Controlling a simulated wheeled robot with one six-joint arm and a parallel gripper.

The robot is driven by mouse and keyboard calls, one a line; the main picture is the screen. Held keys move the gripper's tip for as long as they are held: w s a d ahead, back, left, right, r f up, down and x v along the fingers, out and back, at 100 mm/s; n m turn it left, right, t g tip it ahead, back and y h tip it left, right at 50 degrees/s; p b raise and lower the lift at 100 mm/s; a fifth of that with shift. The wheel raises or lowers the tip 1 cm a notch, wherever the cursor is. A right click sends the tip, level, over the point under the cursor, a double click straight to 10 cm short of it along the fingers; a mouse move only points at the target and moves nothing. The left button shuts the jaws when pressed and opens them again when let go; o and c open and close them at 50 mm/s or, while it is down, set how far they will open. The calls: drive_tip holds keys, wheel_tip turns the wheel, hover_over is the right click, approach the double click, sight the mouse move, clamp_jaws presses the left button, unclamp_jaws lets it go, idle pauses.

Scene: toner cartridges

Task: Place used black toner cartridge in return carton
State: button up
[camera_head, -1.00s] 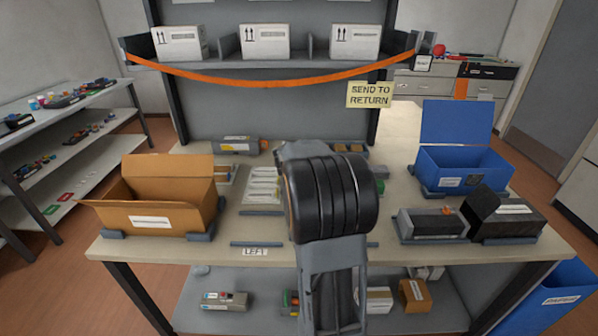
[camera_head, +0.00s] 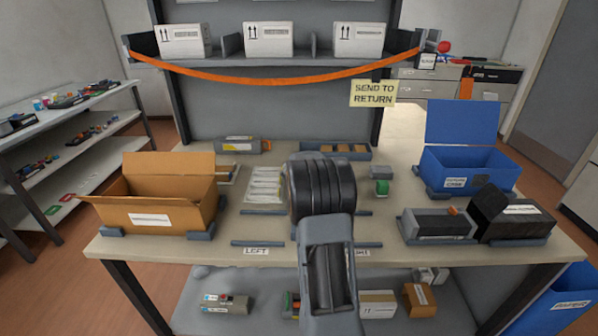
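A dark grey and black cartridge-like unit (camera_head: 438,225) with a small orange part lies in a grey tray at the right of the table. I cannot tell for sure that it is the used black toner cartridge. An open brown carton (camera_head: 143,213) with raised flaps and a white label stands at the left of the table. My own arm rises through the middle of the view and hides part of the table behind it. My gripper does not show, so its fingers and anything in them are hidden.
An open black box (camera_head: 512,217) stands right beside the dark unit. A blue lidded bin (camera_head: 466,168) is behind them. A yellow "SEND TO RETURN" sign (camera_head: 373,93) hangs above, and an orange strap (camera_head: 270,80) sags below the shelf. A white-labelled pad (camera_head: 265,187) lies mid-table.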

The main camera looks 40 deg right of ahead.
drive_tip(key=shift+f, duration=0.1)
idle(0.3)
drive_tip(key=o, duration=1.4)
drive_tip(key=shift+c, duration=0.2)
